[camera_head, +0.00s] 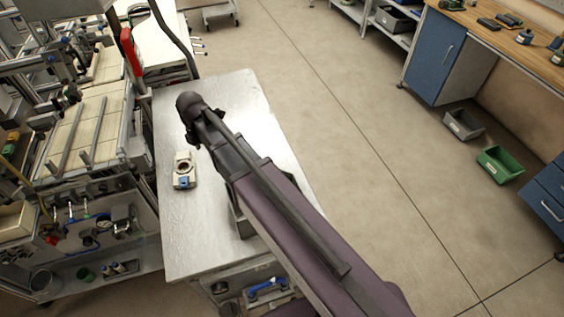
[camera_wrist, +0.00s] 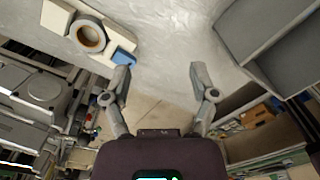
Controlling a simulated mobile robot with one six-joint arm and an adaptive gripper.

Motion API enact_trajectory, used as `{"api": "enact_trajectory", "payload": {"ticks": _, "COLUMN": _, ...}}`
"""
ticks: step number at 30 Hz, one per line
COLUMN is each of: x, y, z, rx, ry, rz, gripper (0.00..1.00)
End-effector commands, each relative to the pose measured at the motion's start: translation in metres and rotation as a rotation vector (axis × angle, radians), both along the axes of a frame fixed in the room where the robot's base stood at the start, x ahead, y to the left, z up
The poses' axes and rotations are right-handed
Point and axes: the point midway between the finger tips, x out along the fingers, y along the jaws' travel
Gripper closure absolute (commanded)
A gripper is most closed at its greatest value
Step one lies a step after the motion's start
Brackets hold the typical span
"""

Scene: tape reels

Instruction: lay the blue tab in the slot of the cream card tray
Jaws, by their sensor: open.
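The cream card tray (camera_head: 180,160) lies on the metal table, left of my arm in the head view; it also shows at the upper left of the wrist view (camera_wrist: 56,18). A ring-shaped reel (camera_wrist: 88,35) sits on it. The blue tab (camera_wrist: 124,56) is at the tray's near end, also seen in the head view (camera_head: 183,182); I cannot tell whether it lies in the slot. My gripper (camera_wrist: 160,76) is open, with nothing between its fingers. Its left fingertip appears just below the blue tab in the wrist view. My arm hides most of the gripper in the head view.
A grey bin (camera_wrist: 253,28) stands on the table (camera_head: 180,235) to the right in the wrist view, partly hidden by my arm in the head view. The table's left part is mostly bare. A machine frame (camera_head: 90,150) stands close along its left side.

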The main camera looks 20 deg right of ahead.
Motion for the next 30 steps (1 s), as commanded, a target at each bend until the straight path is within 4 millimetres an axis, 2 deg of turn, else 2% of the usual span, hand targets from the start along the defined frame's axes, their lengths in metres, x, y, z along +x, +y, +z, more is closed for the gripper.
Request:
{"api": "enact_trajectory", "payload": {"ticks": 1, "x": -0.006, "y": -0.014, "z": 0.000, "rx": 0.001, "ry": 0.000, "rz": -0.088, "gripper": 0.24}}
{"api": "enact_trajectory", "payload": {"ticks": 12, "x": -0.035, "y": -0.090, "z": 0.000, "rx": 0.002, "ry": -0.008, "rz": -0.781, "gripper": 0.24}}
{"api": "enact_trajectory", "payload": {"ticks": 30, "x": -0.098, "y": -0.194, "z": 0.000, "rx": 0.003, "ry": -0.015, "rz": -1.895, "gripper": 0.24}}
